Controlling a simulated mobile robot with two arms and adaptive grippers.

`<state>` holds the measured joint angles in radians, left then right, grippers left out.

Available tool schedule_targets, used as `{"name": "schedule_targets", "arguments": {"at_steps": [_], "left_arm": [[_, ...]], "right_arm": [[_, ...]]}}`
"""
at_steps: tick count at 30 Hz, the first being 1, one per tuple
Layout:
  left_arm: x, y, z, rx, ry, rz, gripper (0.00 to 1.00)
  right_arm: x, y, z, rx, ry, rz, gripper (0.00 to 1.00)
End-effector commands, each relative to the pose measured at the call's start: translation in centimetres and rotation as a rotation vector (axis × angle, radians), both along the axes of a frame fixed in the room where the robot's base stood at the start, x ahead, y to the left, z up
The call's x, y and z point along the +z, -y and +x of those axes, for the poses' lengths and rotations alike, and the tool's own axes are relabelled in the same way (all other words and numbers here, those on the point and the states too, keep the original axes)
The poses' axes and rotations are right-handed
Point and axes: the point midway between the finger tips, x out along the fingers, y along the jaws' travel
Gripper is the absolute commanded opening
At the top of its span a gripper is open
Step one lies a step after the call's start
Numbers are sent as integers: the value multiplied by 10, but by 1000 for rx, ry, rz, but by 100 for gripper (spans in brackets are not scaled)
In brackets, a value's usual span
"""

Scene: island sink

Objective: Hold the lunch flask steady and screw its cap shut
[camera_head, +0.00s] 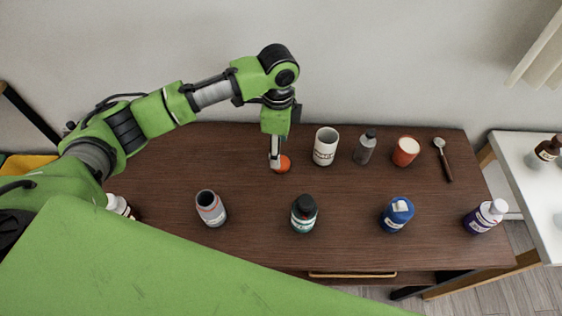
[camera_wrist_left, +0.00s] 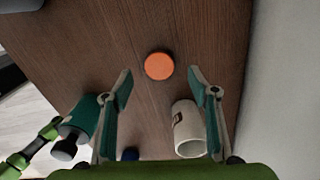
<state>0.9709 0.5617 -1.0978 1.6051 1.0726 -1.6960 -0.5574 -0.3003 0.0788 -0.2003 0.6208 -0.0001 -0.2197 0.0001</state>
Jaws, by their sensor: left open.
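An orange-red cap (camera_head: 284,164) lies on the dark wooden table near the back. My left gripper (camera_head: 275,163) points down close to it. In the left wrist view the orange cap (camera_wrist_left: 159,66) shows between and beyond the two open fingers (camera_wrist_left: 160,82), with wood visible between them, so nothing is held. A grey flask (camera_head: 211,209) with an open mouth stands upright at the front left of the table, apart from the gripper. I cannot tell whether the cap touches a finger. My right gripper is not in view.
A white mug (camera_head: 325,146), a grey bottle (camera_head: 365,147) and a red cup (camera_head: 406,151) stand right of the gripper, then a spoon (camera_head: 445,162). A black-lidded jar (camera_head: 304,214), a blue jar (camera_head: 397,214) and a purple bottle (camera_head: 484,217) line the front. Table between cap and flask is clear.

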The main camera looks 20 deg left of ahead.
Motion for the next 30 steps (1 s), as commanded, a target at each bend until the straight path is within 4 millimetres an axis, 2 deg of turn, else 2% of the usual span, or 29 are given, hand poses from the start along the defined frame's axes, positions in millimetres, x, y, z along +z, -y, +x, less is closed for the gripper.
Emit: {"name": "schedule_targets", "arguments": {"at_steps": [5,12,15,26,29,30], "left_arm": [[-5,2,-1,-1,-2,0,54],[-40,7,-1,0,-3,0,54],[-49,7,-1,-1,-1,1,54],[-52,7,-1,-1,1,0,54],[-52,7,-1,-1,1,0,35],[-52,7,-1,-1,1,0,26]], "right_arm": [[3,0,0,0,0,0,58],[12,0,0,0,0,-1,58],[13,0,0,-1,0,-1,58],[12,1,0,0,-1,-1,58],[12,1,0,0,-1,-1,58],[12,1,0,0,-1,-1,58]]}}
